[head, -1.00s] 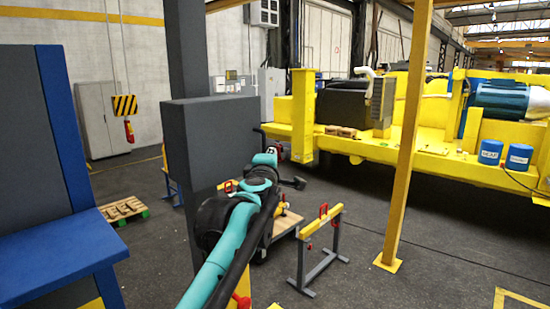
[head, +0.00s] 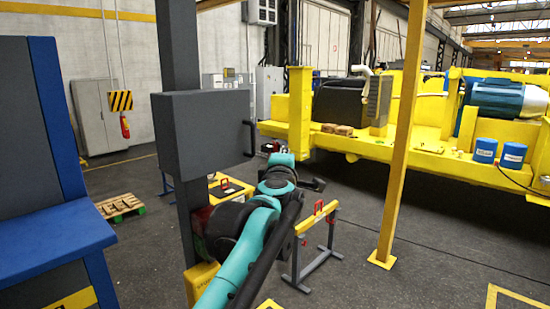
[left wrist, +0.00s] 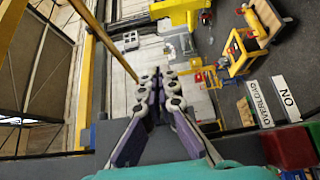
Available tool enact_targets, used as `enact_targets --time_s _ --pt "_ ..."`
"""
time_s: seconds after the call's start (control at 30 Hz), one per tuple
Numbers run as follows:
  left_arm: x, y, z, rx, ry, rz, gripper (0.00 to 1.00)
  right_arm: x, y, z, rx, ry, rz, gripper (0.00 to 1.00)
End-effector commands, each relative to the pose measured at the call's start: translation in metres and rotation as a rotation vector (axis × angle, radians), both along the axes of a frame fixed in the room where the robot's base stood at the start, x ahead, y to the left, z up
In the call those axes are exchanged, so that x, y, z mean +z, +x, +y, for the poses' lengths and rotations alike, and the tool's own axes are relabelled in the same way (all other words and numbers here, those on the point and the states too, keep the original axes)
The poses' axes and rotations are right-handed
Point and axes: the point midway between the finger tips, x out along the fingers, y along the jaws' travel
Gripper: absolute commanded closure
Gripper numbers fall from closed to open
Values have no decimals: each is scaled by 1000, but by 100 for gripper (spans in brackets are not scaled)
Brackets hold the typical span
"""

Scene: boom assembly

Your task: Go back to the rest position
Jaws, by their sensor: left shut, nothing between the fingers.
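My left arm reaches in from the bottom of the head view, teal and black, and bends near the grey box on the post. Its far end is beside the box's right side; I cannot make out the fingers there. In the left wrist view my left gripper (left wrist: 160,82) is shut, its purple and grey fingers close together with nothing between them. My right gripper is in neither view.
A grey box (head: 203,135) on a dark post stands close to my left arm. A yellow trestle (head: 317,217) and a yellow pole (head: 400,150) stand to the right. A blue bench (head: 50,255) is at left. A large yellow machine (head: 430,145) fills the back right. Open floor lies between.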

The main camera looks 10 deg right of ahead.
Motion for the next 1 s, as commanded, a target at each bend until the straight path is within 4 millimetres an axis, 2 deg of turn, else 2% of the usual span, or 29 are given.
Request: enact_targets --time_s 0.1,0.27,0.37,0.47,0.57,0.67,0.77,0.8,0.97,1.0 --pt "-2 -19 -15 -5 0 0 100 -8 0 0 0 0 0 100" --pt "-1 -34 -26 -5 0 0 100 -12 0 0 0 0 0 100" --pt "-5 -38 -25 -6 9 -7 100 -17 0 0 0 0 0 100" --pt "-23 -42 -14 -28 57 -43 100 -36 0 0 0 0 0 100" --pt "-62 -50 9 -73 159 -99 100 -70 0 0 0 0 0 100" --pt "-120 -66 35 -136 310 -152 100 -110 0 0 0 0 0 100" --pt "-189 -87 63 -201 476 -174 100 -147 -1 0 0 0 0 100" --pt "-219 -96 74 -226 543 -174 100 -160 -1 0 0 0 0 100" --pt "-333 -130 117 -308 781 -133 100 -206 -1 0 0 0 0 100" --pt "-361 -139 129 -324 836 -114 100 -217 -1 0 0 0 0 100"
